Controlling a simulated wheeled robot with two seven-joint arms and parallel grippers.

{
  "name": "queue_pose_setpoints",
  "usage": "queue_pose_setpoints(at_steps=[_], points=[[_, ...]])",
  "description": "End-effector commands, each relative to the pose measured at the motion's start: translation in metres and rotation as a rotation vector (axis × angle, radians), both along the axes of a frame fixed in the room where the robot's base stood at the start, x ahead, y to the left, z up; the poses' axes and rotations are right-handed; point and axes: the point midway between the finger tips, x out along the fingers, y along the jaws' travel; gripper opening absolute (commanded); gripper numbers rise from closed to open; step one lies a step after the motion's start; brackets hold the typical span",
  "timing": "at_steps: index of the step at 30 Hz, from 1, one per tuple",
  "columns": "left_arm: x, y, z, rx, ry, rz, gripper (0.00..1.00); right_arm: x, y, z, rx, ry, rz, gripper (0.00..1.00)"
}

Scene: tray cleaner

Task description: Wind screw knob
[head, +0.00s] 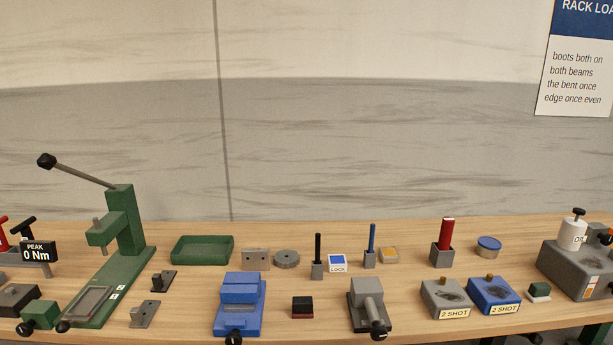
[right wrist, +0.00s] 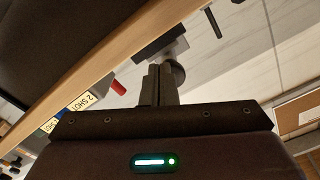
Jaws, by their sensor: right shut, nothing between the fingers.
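Several black knobs sit on screws along the bench front. One is on the grey vise (head: 368,292), its black knob (head: 378,330) facing me at the end of a grey bar. One is on the blue vise (head: 239,292), its black knob (head: 234,338) at the bottom edge. A green block (head: 40,314) at the left has another dark knob (head: 62,326). I cannot tell which is the task's knob. My right gripper (right wrist: 160,85) shows in the right wrist view with its fingers together and empty, in front of a dark grey block (right wrist: 160,46). My left gripper is not in view.
A green lever press (head: 122,235) stands at the left. The wooden bench (head: 200,325) carries a green tray (head: 202,250), upright posts, grey and blue "2 SHOT" blocks (head: 447,297) and a grey oiler block (head: 575,270) at the right. Small gaps of bare bench lie between them.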

Motion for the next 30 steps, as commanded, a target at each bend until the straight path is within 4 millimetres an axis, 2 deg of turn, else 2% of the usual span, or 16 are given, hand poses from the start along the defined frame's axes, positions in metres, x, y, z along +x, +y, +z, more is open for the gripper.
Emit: queue_pose_setpoints(at_steps=[1, 10, 30], points=[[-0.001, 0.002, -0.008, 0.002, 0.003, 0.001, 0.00, 0.007, 0.000, -0.003, -0.001, -0.003, 0.001, 0.00], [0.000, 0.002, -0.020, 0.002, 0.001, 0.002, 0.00, 0.034, 0.001, -0.001, -0.001, 0.000, -0.001, 0.00], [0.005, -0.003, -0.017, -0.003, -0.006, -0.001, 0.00, 0.037, 0.001, 0.002, -0.001, 0.001, 0.000, 0.00]])
